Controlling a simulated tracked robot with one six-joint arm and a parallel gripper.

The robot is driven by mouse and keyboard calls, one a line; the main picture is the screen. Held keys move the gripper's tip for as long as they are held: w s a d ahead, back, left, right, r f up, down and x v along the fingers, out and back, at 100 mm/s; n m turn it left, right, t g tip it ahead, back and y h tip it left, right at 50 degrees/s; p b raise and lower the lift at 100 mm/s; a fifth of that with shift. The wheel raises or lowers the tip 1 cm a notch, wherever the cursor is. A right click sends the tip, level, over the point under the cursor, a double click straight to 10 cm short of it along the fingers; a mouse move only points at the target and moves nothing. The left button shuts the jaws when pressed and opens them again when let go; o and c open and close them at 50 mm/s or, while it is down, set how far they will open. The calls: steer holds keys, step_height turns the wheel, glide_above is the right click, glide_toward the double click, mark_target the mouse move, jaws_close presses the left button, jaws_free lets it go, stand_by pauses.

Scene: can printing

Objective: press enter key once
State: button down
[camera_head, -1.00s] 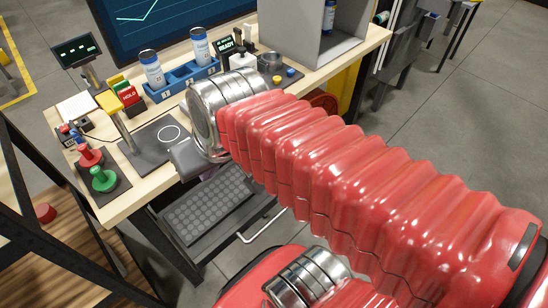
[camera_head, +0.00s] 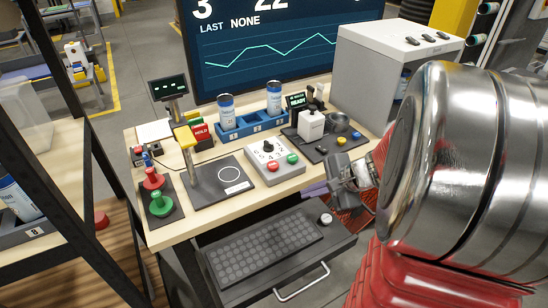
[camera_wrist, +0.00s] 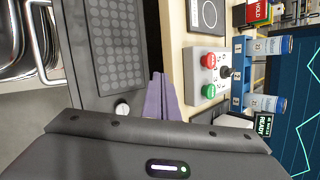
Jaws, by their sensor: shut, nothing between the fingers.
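A dark keyboard (camera_head: 265,247) with round grey keys lies in a pulled-out tray below the table top. It also shows at the upper left of the wrist view (camera_wrist: 115,45). No key marks are readable, so I cannot tell which one is the enter key. My gripper (camera_head: 308,191) is shut and empty, with purple fingers near the table's front edge, above the tray's rear right side. In the wrist view my gripper's fingers (camera_wrist: 158,78) lie together, pointing between the keyboard and the table edge, apart from the keys.
A white round knob (camera_head: 326,219) sits on the tray's right end. A control box (camera_head: 275,163) with red and green buttons stands on the table above the tray. A blue rack (camera_head: 250,127) holds two cans. A dark stand (camera_head: 215,183) is to the left.

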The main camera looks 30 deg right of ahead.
mark_target(330, 220)
steer(key=s+d+f+m+t+h, duration=0.1)
steer(key=d+f+m, duration=0.2)
steer(key=d+m, duration=0.2)
steer(key=d, duration=0.3)
steer(key=shift+d+f+t, duration=0.25)
steer(key=shift+t, duration=0.05)
steer(key=shift+s+f, duration=0.1)
steer(key=shift+f, duration=0.05)
steer(key=shift+f, duration=4.25)
steer(key=shift+f, duration=0.1)
steer(key=shift+f, duration=0.25)
steer(key=shift+f, duration=0.9)
steer(key=shift+r, duration=1.3)
